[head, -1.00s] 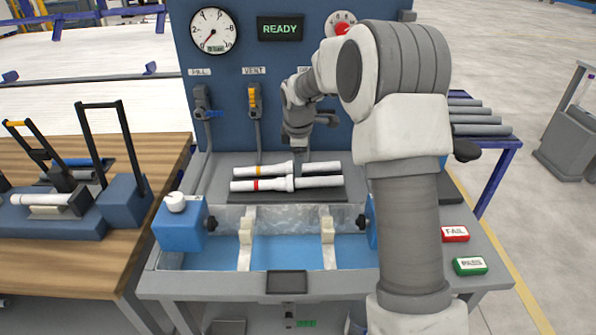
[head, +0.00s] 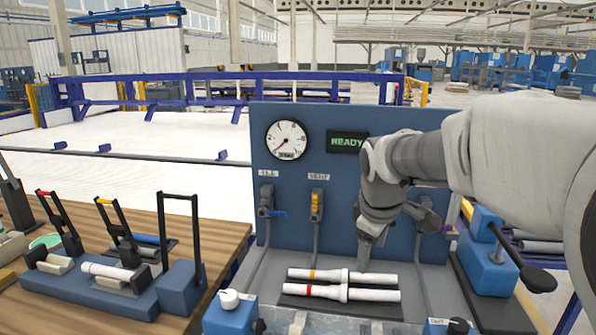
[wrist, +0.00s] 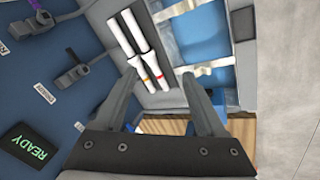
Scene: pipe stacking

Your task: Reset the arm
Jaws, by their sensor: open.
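My gripper (head: 368,238) hangs in front of the blue panel, above the pipes and a little behind them in the head view. In the wrist view my gripper (wrist: 160,85) shows two fingers spread apart with nothing between them. Two white pipes lie side by side on a dark pad: the rear pipe (head: 385,279) has an orange band and the front pipe (head: 375,295) has a red band. Both pipes also show beyond the fingertips in the wrist view (wrist: 130,35). My arm covers the right part of the head view.
On the wooden table (head: 120,225) at left are fixtures with upright handles and a white pipe (head: 108,271).

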